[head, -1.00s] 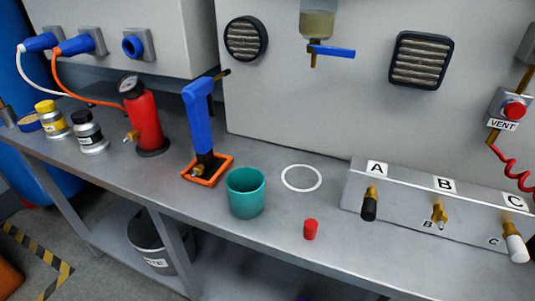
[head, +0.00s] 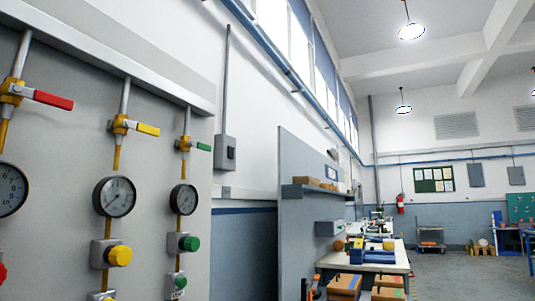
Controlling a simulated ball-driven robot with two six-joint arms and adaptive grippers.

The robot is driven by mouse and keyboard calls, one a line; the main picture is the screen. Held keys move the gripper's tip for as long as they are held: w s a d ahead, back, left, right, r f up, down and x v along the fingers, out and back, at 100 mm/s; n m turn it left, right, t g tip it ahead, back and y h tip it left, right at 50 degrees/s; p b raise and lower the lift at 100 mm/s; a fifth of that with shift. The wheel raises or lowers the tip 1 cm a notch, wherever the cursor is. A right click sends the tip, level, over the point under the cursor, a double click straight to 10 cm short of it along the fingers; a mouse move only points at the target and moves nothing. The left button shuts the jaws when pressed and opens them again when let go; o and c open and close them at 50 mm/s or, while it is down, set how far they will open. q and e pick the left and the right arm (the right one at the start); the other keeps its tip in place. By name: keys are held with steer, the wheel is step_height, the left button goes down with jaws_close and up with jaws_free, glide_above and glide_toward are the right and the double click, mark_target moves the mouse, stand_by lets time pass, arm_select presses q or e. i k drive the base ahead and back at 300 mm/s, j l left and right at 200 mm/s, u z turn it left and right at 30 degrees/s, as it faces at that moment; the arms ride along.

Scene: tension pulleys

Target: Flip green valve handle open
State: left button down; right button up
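The green valve handle (head: 201,147) is at the left of the head view, on the rightmost of the vertical pipes on a grey panel. It points sideways to the right from its brass valve body (head: 184,144). A yellow valve handle (head: 143,128) and a red valve handle (head: 53,99) stick out to the right the same way on the pipes to its left. Below the green handle are a round gauge (head: 183,199) and a green button (head: 189,243). Neither of my grippers shows in the head view.
A grey switch box (head: 225,153) is on the wall right of the panel. A grey partition (head: 305,210) stands farther right, with a workbench (head: 400,262) and cardboard boxes (head: 343,283) beyond it. Open floor (head: 460,275) lies at the far right.

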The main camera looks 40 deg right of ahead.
mark_target(202, 146)
steer(key=z, duration=0.7)
